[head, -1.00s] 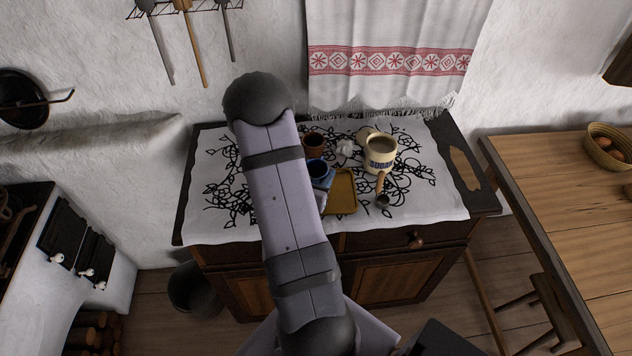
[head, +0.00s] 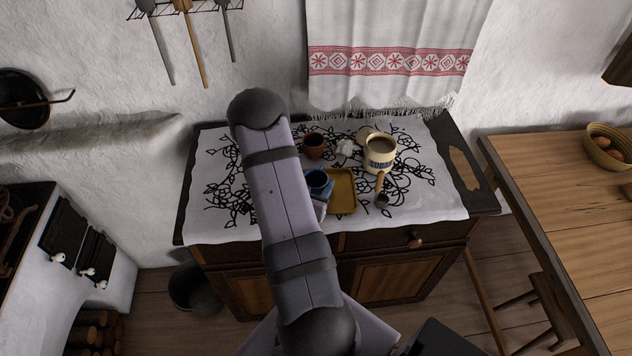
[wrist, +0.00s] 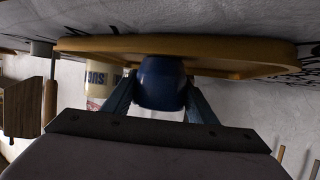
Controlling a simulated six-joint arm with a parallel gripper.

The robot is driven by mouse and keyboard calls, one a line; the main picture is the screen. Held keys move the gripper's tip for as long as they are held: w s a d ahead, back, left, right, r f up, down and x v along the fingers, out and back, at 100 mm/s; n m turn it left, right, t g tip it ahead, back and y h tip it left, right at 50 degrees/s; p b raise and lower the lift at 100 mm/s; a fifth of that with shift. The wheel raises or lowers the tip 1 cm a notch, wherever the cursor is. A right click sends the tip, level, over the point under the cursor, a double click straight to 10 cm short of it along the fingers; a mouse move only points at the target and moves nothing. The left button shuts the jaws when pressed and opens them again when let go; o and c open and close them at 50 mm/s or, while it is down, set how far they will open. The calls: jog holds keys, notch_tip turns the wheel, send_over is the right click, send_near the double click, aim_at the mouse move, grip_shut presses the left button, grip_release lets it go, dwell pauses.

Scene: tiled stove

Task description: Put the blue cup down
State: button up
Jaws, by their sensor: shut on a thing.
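The blue cup (head: 317,179) is beside the left edge of the mustard-yellow tray (head: 342,207) in the head view, partly hidden by my arm. In the wrist view the blue cup (wrist: 162,83) sits between the two fingers of my gripper (wrist: 160,95), which is shut on it. The tray (wrist: 230,50) shows behind the cup in that view. I cannot tell whether the cup touches the cloth or the tray. In the head view my gripper (head: 322,196) is mostly hidden behind my arm.
A brown cup (head: 314,147) stands behind the blue cup. A sugar canister (head: 380,155) stands to the right, with a wooden-handled scoop (head: 381,192) in front of it. A crumpled white thing (head: 346,147) lies between them. The cloth's right front is clear.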

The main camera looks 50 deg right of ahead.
jog(key=shift+f, duration=0.1)
jog(key=o, duration=1.1)
jog(key=shift+s+a+r, duration=0.1)
jog(key=shift+a+r, duration=0.1)
jog(key=shift+a, duration=0.15)
jog(key=p+v, duration=0.1)
jog(key=v, duration=0.6)
jog(key=shift+a+r, duration=0.1)
jog(key=shift+r, duration=0.2)
jog(key=shift+p+v, duration=0.8)
jog(key=shift+p, duration=0.3)
jog(key=shift+f+p+v, duration=0.2)
jog(key=shift+p+v, duration=0.7)
jog(key=shift+v, duration=0.25)
